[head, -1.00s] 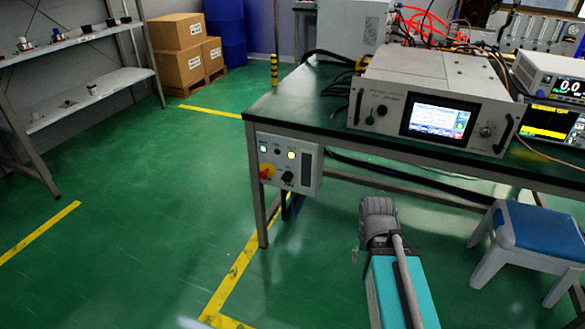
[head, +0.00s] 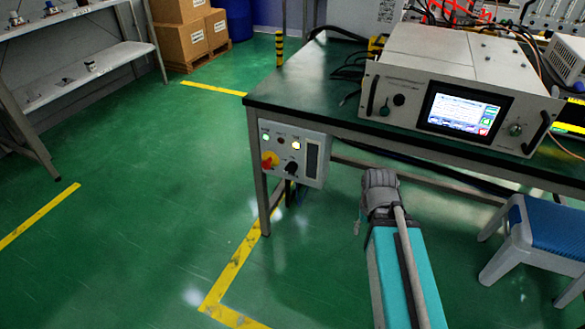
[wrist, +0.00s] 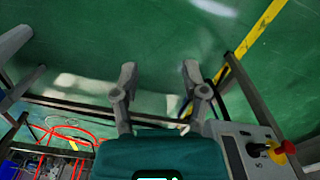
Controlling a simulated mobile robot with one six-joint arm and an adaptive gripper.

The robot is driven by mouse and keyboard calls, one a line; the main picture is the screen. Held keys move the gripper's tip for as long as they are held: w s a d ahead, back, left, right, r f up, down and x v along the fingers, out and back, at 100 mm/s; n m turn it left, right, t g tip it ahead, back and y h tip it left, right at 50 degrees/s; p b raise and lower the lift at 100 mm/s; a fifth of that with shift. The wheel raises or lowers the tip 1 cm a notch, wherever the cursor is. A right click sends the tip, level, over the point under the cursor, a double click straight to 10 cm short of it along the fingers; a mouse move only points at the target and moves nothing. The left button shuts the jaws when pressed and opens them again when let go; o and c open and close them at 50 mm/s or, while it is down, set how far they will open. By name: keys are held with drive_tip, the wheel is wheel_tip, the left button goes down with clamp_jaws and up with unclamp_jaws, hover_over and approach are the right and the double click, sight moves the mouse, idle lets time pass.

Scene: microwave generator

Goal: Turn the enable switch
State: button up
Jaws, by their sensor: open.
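A grey control box (head: 307,155) is fixed to the table's left front corner. Its face has a green lamp, a lit yellow-white lamp, a red knob on a yellow base (head: 269,160) and a black rotary switch (head: 291,168). No readable label shows which control is the enable switch. In the wrist view the box lies at the lower right, with the black switch (wrist: 257,150) beside the red knob (wrist: 286,147). My gripper (wrist: 157,72) is open and empty, its fingers apart over green floor, left of the box and not touching it.
A generator (head: 460,100) with a lit screen, handles and small knobs stands on the dark table (head: 300,95). A blue stool (head: 545,235) stands at the right. The floor left of the table is open, up to a shelf (head: 85,85).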

drive_tip(key=o, duration=0.4)
drive_tip(key=shift+f, duration=0.1)
drive_tip(key=shift+o, duration=0.6)
drive_tip(key=shift+w+a+f+b, duration=0.1)
drive_tip(key=shift+w+f+b, duration=0.1)
drive_tip(key=shift+b, duration=0.1)
drive_tip(key=w+a+f+n+t+h+b, duration=0.5)
drive_tip(key=w+a+n+t+h+b, duration=0.4)
drive_tip(key=n, duration=0.6)
drive_tip(key=w+a+r+n+t+y+b, duration=0.1)
drive_tip(key=a+n+t+b, duration=0.3)
drive_tip(key=a+n, duration=0.4)
drive_tip(key=w+a+r+n+t+y+b, duration=0.1)
drive_tip(key=a+n+t+b, duration=0.3)
drive_tip(key=a+n, duration=0.5)
drive_tip(key=w+a+r+b, duration=0.1)
drive_tip(key=a+b, duration=0.1)
drive_tip(key=shift+w+r+y+b, duration=0.3)
drive_tip(key=shift+r+y+b, duration=0.1)
drive_tip(key=shift+w, duration=0.1)
